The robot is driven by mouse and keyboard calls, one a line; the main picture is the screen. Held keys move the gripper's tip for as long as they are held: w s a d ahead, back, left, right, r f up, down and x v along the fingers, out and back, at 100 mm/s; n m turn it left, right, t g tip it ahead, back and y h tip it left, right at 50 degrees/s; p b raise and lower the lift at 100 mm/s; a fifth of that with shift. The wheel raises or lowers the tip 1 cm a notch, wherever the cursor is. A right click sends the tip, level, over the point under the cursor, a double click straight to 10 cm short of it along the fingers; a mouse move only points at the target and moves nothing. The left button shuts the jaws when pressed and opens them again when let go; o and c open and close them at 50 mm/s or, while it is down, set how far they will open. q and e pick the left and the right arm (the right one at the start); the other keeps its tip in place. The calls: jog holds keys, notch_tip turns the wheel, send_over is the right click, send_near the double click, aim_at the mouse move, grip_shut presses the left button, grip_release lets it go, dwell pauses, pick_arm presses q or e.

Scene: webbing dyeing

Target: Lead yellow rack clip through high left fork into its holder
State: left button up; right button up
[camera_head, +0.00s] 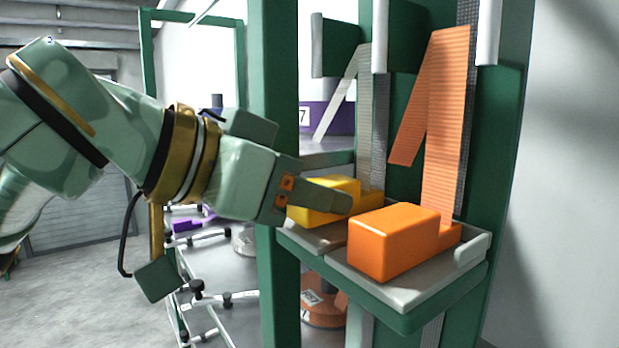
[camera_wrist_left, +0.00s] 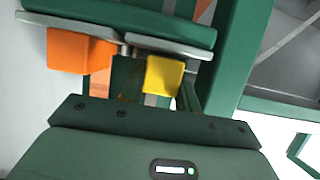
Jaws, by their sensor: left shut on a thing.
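The yellow rack clip (camera_head: 345,186) is a block on the left grey holder tray (camera_head: 318,238) of a green shelf. A pale webbing strip (camera_head: 364,120) rises behind it and bends back down below the high left fork (camera_head: 341,48), a green block with pale prongs. My left gripper (camera_head: 338,201) reaches in from the left and is shut on the yellow clip, one finger covering part of its front. Whether the clip is fully seated cannot be told. My right gripper is out of view.
An orange clip (camera_head: 395,242) sits on the right tray (camera_head: 410,292), close beside the yellow one, with orange webbing (camera_head: 447,120) rising from it. A green post (camera_head: 273,110) stands left of the shelf, close to my left gripper. A wheeled base stands below.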

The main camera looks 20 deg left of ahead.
pick_arm(q)
jog(key=shift+f, duration=0.2)
jog(key=o, duration=1.1)
jog(key=v, duration=1.6)
jog(key=shift+s+a+p, duration=0.15)
jog(key=shift+s+p, duration=0.05)
jog(key=shift+p, duration=0.15)
